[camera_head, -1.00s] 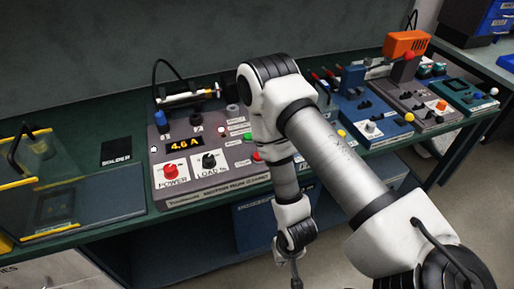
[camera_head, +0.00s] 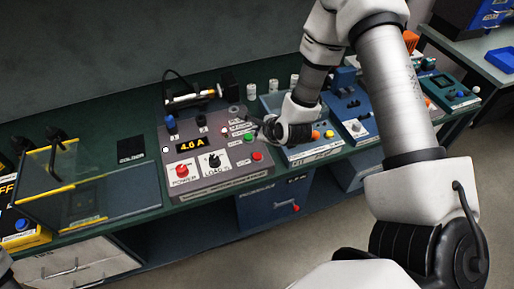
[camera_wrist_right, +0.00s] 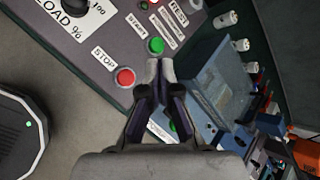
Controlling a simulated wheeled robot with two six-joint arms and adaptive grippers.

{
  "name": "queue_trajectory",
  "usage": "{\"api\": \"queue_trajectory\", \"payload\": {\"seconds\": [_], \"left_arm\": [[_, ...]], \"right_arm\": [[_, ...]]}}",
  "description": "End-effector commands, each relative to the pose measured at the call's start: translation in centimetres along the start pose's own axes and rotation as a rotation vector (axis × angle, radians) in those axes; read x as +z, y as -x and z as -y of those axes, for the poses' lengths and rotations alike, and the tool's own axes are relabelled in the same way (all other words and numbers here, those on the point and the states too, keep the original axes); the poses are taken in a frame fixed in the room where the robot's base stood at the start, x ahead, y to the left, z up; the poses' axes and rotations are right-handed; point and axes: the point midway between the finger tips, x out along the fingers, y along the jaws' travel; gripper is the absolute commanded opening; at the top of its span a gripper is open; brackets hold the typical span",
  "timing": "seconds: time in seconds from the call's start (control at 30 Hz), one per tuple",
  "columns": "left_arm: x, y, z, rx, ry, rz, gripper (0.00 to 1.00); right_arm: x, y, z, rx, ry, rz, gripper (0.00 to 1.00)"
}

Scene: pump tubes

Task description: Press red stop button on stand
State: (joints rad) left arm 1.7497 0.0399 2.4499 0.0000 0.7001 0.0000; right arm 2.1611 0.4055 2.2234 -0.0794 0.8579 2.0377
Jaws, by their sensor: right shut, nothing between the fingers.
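The stand is a grey sloped console (camera_head: 212,183) on the green bench, with a 4.6 A display. Its red stop button (camera_head: 257,156) is at the right end of the front face, below a green button (camera_head: 248,138). My right gripper (camera_head: 262,122) is shut and empty over the console's right side, above the buttons. In the right wrist view the stop button (camera_wrist_right: 125,77), labelled STOP, is left of and slightly below the closed fingertips (camera_wrist_right: 160,68). The green START button (camera_wrist_right: 157,45) is just above the tips. I see no contact with the stop button.
A red POWER knob (camera_head: 181,170) and a black LOAD knob (camera_head: 214,161) share the console. A blue device (camera_head: 309,150) stands close on its right. A clear box with yellow edges (camera_head: 92,190) is at left. Open floor lies before the bench.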

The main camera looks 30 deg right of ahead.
Motion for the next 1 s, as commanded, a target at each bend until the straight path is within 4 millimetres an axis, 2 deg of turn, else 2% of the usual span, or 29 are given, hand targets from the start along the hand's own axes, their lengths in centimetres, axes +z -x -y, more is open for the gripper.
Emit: {"api": "queue_trajectory", "payload": {"seconds": [0.27, 0.57, 0.7, 1.0], "left_arm": [[0.0, -1.1, 0.0, 0.0, 0.0, 0.0, 0.4], [0.0, -3.5, 0.0, 0.0, 0.0, 0.0, 0.4], [0.0, -5.6, 0.0, 0.0, 0.0, 0.0, 0.4], [0.0, -6.0, 0.0, 0.0, 0.0, 0.0, 0.4]], "right_arm": [[-1.0, -1.3, -1.0, 0.002, 0.003, -0.001, 0.0], [-3.3, -4.4, -3.3, 0.002, 0.003, -0.002, 0.0], [-4.3, -5.8, -4.3, 0.001, 0.002, -0.001, 0.0], [-4.5, -6.1, -4.5, 0.001, 0.003, -0.001, 0.0]]}}
